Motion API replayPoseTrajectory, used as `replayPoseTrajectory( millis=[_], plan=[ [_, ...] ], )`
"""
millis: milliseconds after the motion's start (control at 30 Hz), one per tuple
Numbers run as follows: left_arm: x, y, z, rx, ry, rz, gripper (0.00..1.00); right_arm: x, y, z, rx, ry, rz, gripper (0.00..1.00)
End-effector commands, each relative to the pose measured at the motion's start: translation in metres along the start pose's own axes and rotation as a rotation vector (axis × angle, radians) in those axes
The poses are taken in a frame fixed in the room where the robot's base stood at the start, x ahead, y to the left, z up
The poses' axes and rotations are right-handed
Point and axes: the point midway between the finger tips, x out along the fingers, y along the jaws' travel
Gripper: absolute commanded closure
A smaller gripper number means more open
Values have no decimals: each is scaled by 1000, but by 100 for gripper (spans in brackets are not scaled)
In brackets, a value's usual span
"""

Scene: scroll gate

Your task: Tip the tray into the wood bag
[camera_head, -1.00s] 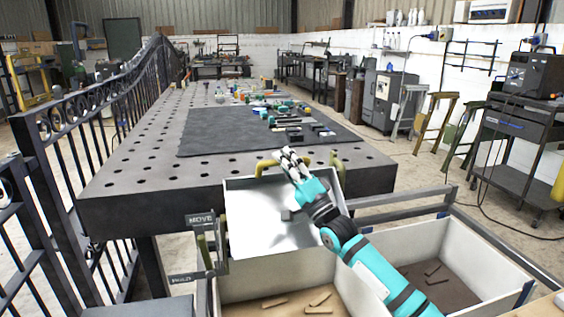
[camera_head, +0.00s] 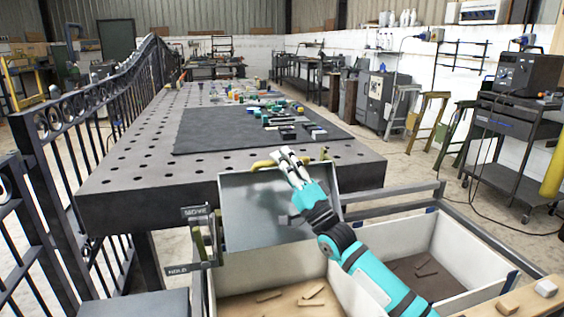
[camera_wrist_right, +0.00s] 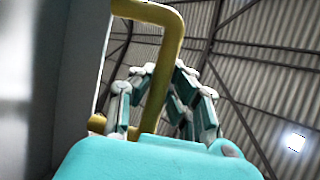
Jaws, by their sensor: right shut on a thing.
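The tray (camera_head: 255,212) is a shallow grey metal pan with a light rim. It stands steeply tilted between the table end and the bins, its open face toward me. No loose pieces show on the part I can see. My right gripper (camera_head: 284,160) is shut on the tray's yellow handle (camera_head: 262,164) at its upper edge. The wrist view shows the fingers (camera_wrist_right: 165,95) around the yellow handle bar (camera_wrist_right: 176,40). Below the tray is a white-walled bin (camera_head: 300,262) with several wood pieces on its floor; which container is the wood bag is unclear. My left gripper is out of view.
A second white-walled bin (camera_head: 455,245) with a dark floor and wood pieces stands to the right. The perforated table (camera_head: 130,180) lies behind, with a dark mat (camera_head: 215,135).

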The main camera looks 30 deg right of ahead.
Motion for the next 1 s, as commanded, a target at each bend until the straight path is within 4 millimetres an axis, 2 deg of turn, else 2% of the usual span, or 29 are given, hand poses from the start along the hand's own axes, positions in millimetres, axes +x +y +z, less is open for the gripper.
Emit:
replayPoseTrajectory(
  millis=[33,433,467,500,700,1000],
  plan=[
    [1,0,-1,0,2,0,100,-6,8,8,1,-12,17,100],
    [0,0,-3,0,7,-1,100,-6,7,8,2,-12,13,100],
    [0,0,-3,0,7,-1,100,-6,6,8,2,-12,12,89],
    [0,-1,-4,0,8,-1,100,-6,6,8,2,-12,12,84],
    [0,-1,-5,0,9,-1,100,-4,4,6,3,-8,8,60],
    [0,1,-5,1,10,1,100,-6,3,4,3,-6,6,60]
  ],
)
